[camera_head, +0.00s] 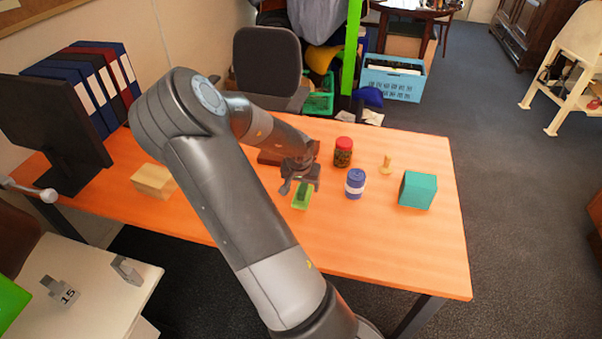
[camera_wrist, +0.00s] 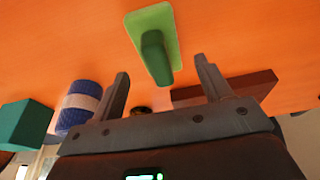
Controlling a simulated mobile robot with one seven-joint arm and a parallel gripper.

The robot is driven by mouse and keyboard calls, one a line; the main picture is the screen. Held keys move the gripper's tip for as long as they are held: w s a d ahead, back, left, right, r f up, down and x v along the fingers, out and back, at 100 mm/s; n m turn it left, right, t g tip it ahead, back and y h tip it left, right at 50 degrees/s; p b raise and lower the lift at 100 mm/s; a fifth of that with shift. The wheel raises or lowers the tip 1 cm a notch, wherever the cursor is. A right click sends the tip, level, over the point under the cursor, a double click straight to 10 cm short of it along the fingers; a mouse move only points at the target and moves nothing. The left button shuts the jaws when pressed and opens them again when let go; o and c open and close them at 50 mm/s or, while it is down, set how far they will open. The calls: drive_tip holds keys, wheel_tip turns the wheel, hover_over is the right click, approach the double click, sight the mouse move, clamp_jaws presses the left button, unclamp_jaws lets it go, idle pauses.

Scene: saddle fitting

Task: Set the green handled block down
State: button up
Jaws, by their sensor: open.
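The green handled block (camera_head: 301,199) is on the orange table, just in front of my gripper (camera_head: 301,184) in the head view. In the wrist view it shows a light green base (camera_wrist: 168,22) and a darker green handle (camera_wrist: 155,55). My gripper (camera_wrist: 162,68) is open, with its fingers apart and nothing held between them. The handle lies in line with the gap between the fingertips. The base appears flat on the table. Whether a finger touches the handle cannot be told.
A dark red block (camera_head: 270,157) lies behind my gripper. A red-lidded jar (camera_head: 343,152), a blue can (camera_head: 355,184), a small yellow peg (camera_head: 387,164) and a teal box (camera_head: 417,190) stand to the right. A wooden block (camera_head: 153,181) is left. The table's front right is clear.

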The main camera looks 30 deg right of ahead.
drive_tip(key=v, duration=0.8)
drive_tip(key=shift+a+r, duration=0.1)
drive_tip(key=s+a+r+n+t+y, duration=0.1)
drive_tip(key=s+a+r+n+y, duration=0.15)
drive_tip(key=s+a+r, duration=0.35)
drive_tip(key=s+a+r+n+y, duration=0.25)
drive_tip(key=a+r, duration=0.25)
drive_tip(key=a, duration=0.3)
drive_tip(key=s+a+r+n+t+h, duration=0.2)
drive_tip(key=s+a+r+n, duration=0.2)
drive_tip(key=s+r, duration=0.6)
drive_tip(key=s+a, duration=0.2)
drive_tip(key=s, duration=0.2)
drive_tip(key=shift+s+a+r+h, duration=0.2)
drive_tip(key=shift+a+r+h, duration=0.05)
drive_tip(key=shift+h, duration=0.15)
